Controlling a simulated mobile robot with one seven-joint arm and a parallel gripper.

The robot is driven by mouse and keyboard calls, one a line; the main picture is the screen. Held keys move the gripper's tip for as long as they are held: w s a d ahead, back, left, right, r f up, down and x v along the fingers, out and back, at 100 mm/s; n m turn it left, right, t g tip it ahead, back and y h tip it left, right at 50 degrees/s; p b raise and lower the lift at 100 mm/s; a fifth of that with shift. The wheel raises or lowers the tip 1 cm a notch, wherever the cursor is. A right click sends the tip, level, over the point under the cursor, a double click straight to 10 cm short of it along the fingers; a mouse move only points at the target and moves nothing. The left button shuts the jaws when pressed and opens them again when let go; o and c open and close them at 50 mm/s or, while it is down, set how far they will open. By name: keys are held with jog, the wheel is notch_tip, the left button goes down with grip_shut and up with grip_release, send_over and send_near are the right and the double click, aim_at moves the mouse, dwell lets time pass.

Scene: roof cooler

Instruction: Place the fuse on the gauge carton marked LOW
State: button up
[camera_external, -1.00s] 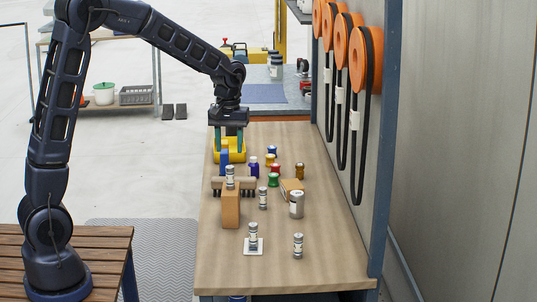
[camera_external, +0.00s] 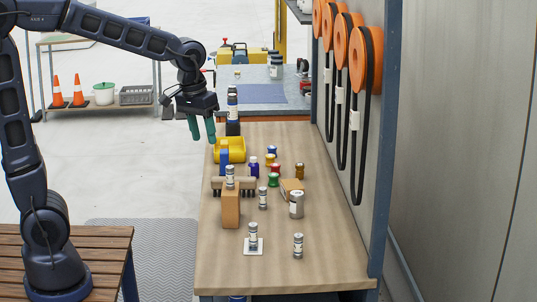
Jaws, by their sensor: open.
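Several grey fuse-like cylinders with pale bands are in view. One (camera_external: 230,176) stands upright on a tan upright carton (camera_external: 231,208). Another (camera_external: 263,198) stands on the bench, one (camera_external: 253,236) on a white card (camera_external: 260,251), and one (camera_external: 298,246) at the front right. At the back, a similar banded cylinder (camera_external: 232,106) appears on top of a dark carton (camera_external: 233,129). A blue upright block (camera_external: 224,158) stands before a yellow bin. No LOW marking is legible on any carton. My gripper (camera_external: 203,139) is open and empty, left of the dark carton, apart from it.
The yellow bin (camera_external: 237,150) and a dark-toothed wooden block (camera_external: 245,185) stand mid-bench. Several small coloured jars, a larger grey can (camera_external: 297,204) and a tan box (camera_external: 289,186) are right of them. The wooden bench (camera_external: 330,270) is clear at the front right. Orange reels (camera_external: 366,60) hang on the right wall.

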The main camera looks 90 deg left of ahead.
jog(key=s+d+m+t, duration=0.2)
jog(key=s+d+m, duration=0.7)
jog(key=s+d, duration=0.7)
jog(key=shift+s+d+r+t, duration=0.2)
jog(key=shift+s+r+t, duration=0.1)
jog(key=shift+s, duration=0.55)
